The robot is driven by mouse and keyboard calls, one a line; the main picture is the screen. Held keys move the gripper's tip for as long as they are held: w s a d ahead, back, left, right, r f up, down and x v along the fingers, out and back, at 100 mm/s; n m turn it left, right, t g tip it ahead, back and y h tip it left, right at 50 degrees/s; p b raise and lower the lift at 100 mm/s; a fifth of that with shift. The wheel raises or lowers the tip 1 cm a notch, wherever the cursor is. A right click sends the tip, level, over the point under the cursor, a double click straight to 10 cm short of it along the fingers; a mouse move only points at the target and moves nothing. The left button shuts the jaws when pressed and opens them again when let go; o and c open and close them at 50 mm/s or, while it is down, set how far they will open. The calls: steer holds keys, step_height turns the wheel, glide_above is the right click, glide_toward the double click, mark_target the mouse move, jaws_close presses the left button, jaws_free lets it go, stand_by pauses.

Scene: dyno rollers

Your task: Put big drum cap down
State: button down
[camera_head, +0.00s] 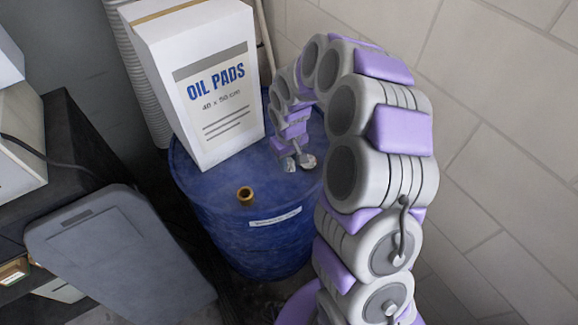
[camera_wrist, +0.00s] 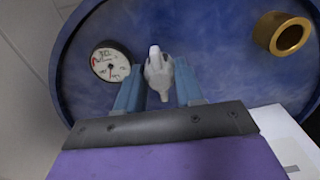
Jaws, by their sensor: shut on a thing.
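My gripper (camera_head: 290,155) hangs low over the top of a blue drum (camera_head: 250,240), right of the white box. In the wrist view its two blue fingers (camera_wrist: 159,88) are shut on a small grey-white piece, which I take to be the big drum cap (camera_wrist: 157,68). The cap is only partly visible between the fingers, and I cannot tell whether it touches the drum top. A brass-rimmed opening (camera_head: 246,196) stands uncovered near the drum's front edge. It also shows at the upper right of the wrist view (camera_wrist: 283,33), apart from the cap.
A round dial gauge (camera_wrist: 110,62) is on the drum top beside the gripper. A tall white "OIL PADS" box (camera_head: 205,90) stands on the drum's back left. A grey bin (camera_head: 115,260) and dark shelf (camera_head: 70,150) are at left. A tiled wall (camera_head: 500,130) is close at right.

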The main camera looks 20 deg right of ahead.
mark_target(289, 161)
step_height(289, 161, down, 3)
steer(key=shift+f+b, duration=0.1)
steer(key=shift+b, duration=0.3)
steer(key=shift+s, duration=0.1)
steer(key=c, duration=0.7)
jaws_free()
